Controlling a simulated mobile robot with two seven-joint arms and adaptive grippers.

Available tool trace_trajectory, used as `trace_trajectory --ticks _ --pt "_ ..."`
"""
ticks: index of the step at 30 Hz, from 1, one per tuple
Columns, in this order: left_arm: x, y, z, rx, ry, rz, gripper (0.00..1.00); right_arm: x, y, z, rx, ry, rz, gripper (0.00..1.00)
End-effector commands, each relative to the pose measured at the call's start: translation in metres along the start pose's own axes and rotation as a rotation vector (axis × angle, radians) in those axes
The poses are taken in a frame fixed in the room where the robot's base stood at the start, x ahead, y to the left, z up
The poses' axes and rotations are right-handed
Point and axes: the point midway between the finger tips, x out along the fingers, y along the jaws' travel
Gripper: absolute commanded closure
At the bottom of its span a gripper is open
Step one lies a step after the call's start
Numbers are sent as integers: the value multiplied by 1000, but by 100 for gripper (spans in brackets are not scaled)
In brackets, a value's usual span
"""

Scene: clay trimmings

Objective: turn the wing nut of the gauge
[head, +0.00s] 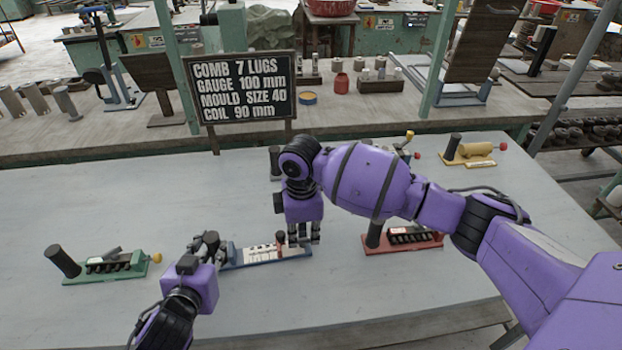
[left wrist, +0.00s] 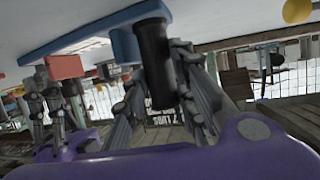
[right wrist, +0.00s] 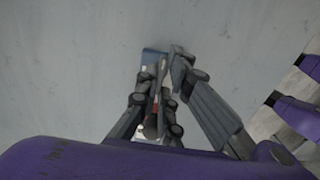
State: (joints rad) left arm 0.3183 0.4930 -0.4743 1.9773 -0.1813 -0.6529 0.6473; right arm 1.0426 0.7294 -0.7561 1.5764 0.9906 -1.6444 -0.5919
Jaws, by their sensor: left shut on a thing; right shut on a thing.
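The gauge (head: 267,254) has a blue base, a pale scale and a small red slider (head: 280,240); it lies at the front middle of the table. My left gripper (head: 209,243) is at its left end. In the left wrist view its fingers are shut on the gauge's black upright handle (left wrist: 153,60). My right gripper (head: 302,236) points down at the right end of the gauge, just right of the slider. In the right wrist view its fingers (right wrist: 165,80) are shut over a narrow part of the gauge. The wing nut itself is hidden between them.
A green tool (head: 108,267) lies at the left, a red one (head: 403,240) close to the right gripper, and a yellow one (head: 470,153) at back right. More tools stand partly behind my right arm. A sign (head: 240,87) stands at the back. The table's left middle is clear.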

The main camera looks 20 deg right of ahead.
Motion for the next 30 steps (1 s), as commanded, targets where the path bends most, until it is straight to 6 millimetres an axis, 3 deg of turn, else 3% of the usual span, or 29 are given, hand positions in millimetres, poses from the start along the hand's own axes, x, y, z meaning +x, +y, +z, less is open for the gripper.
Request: trace_trajectory --ticks 12,30 --pt "0 -1 1 -1 -3 -2 100 -1 1 -1 245 2 2 100" --pt "0 -1 1 0 -3 -2 100 -2 1 0 302 1 4 100"
